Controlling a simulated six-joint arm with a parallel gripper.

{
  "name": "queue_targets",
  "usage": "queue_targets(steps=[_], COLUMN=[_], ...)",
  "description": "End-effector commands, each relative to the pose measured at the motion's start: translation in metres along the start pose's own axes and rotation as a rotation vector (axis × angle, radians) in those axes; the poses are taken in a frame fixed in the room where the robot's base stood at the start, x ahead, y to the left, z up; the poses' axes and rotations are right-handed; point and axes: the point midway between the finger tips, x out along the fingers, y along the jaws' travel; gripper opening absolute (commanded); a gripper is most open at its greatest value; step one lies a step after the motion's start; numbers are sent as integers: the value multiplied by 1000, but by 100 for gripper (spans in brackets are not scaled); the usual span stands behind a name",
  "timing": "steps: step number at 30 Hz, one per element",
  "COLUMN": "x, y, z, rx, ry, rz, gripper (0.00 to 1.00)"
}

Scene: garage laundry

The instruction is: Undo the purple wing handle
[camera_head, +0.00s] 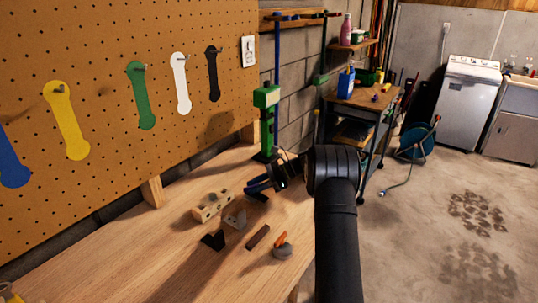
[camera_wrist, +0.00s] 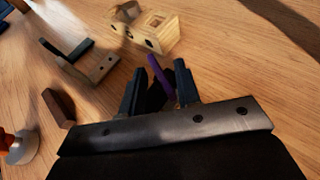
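The purple wing handle (camera_wrist: 160,74) shows in the wrist view as a slim slanted bar between the tips of my gripper (camera_wrist: 159,80). A dark part lies below it, partly hidden by the fingers. The two black fingers stand apart, one on each side of the handle, with gaps visible; I cannot tell whether either touches it. In the head view my gripper (camera_head: 263,184) is low over the workbench, left of my dark wrist. The handle cannot be made out clearly there.
On the workbench (camera_head: 130,255) are a wooden block with holes (camera_head: 210,207), a metal bracket (camera_head: 236,218), a brown bar (camera_head: 258,237) and an orange-topped grey piece (camera_head: 282,250). A green post (camera_head: 267,120) stands behind my gripper, near the pegboard (camera_head: 110,110).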

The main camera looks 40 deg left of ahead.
Motion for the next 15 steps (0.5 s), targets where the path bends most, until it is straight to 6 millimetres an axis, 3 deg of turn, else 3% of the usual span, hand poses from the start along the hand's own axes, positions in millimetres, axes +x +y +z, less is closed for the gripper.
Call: queue_targets(steps=[15], x=[1], y=[7], z=[2], rx=[150], ry=[0], rz=[-362], gripper=[30])
